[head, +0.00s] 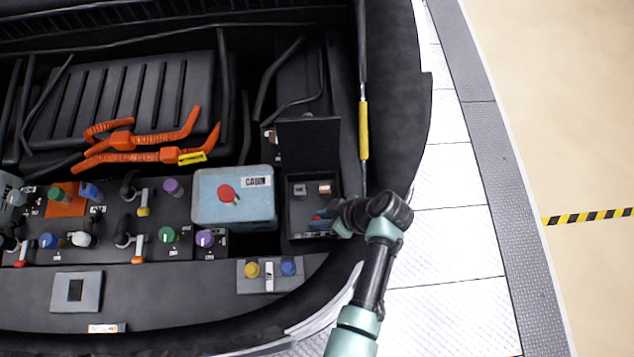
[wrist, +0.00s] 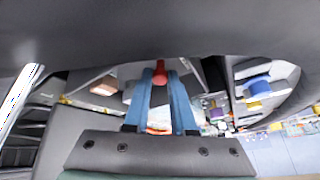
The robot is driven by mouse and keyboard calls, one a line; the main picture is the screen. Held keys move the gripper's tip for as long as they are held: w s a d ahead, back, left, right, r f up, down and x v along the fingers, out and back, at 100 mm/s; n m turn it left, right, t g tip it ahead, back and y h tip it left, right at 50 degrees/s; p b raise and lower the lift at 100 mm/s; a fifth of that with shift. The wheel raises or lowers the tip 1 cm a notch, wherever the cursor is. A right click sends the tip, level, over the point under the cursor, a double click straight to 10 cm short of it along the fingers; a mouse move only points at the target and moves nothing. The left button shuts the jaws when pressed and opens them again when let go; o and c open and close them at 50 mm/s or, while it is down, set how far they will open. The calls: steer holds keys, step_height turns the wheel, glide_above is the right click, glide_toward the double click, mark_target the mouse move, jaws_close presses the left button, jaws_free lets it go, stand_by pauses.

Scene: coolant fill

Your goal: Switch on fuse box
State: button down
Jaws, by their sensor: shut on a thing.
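The fuse box (head: 296,218) is a black box at the right of the engine bay, with its dark lid (head: 308,145) standing open at the back. A grey block and a copper-coloured block (head: 325,187) show inside it. My gripper (head: 322,217) reaches into the front right of the box from the right. In the wrist view its two blue fingers (wrist: 160,80) are closed on a small red switch handle (wrist: 160,66). The fingers and my wrist hide most of the switch in the head view, so its position cannot be told.
A light blue box with a red button (head: 229,193) stands just left of the fuse box. A panel with yellow and blue caps (head: 269,274) lies in front. A yellow-sleeved strut (head: 364,130) rises behind my wrist. Orange cables (head: 150,140) lie at the left; the floor at right is clear.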

steer(key=shift+d+f+y+b, duration=0.25)
steer(key=shift+d+y+b, duration=0.15)
steer(key=shift+y+b, duration=0.75)
steer(key=c, duration=0.7)
jaws_free()
steer(key=shift+c, duration=0.2)
steer(key=shift+r, duration=0.1)
steer(key=b+v, duration=0.1)
steer(key=v, duration=1.2)
